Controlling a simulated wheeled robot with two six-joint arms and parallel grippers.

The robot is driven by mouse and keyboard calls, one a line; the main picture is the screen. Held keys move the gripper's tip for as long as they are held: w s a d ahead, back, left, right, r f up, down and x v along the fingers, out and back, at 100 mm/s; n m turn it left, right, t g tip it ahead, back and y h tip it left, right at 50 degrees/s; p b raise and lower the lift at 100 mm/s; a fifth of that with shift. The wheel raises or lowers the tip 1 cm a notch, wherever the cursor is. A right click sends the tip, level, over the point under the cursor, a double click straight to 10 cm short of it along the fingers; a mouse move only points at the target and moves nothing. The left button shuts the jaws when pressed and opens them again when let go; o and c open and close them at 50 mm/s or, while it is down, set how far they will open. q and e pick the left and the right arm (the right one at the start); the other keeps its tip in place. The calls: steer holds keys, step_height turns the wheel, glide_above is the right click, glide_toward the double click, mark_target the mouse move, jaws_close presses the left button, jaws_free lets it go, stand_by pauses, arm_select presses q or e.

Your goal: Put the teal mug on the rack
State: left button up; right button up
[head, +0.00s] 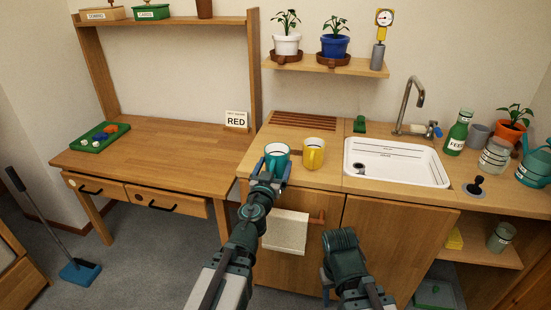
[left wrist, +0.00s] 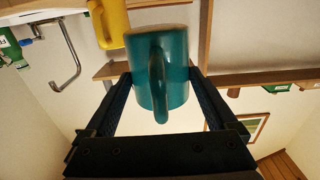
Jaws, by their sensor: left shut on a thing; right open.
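The teal mug (head: 277,155) is at the counter's front left, its handle towards me. My left gripper (head: 272,170) is shut on it. The left wrist view shows the teal mug (left wrist: 172,65) between both fingers (left wrist: 160,95). I cannot tell whether its base touches the counter. A slatted wooden rack (head: 304,120) lies at the counter's back left, behind the mug. My right gripper (head: 328,283) is low in front of the cabinet doors, partly hidden by its own wrist, and holds nothing that I can see.
A yellow mug (head: 313,153) stands just right of the teal mug. A white sink (head: 397,163) with a tap (head: 408,105) is further right. A shelf (head: 325,66) with potted plants hangs above the rack. A RED sign (head: 236,120) stands on the desk at left.

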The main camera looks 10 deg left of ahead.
step_height(320, 180, up, 22)
steer(key=p, duration=2.1)
steer(key=shift+f, duration=0.2)
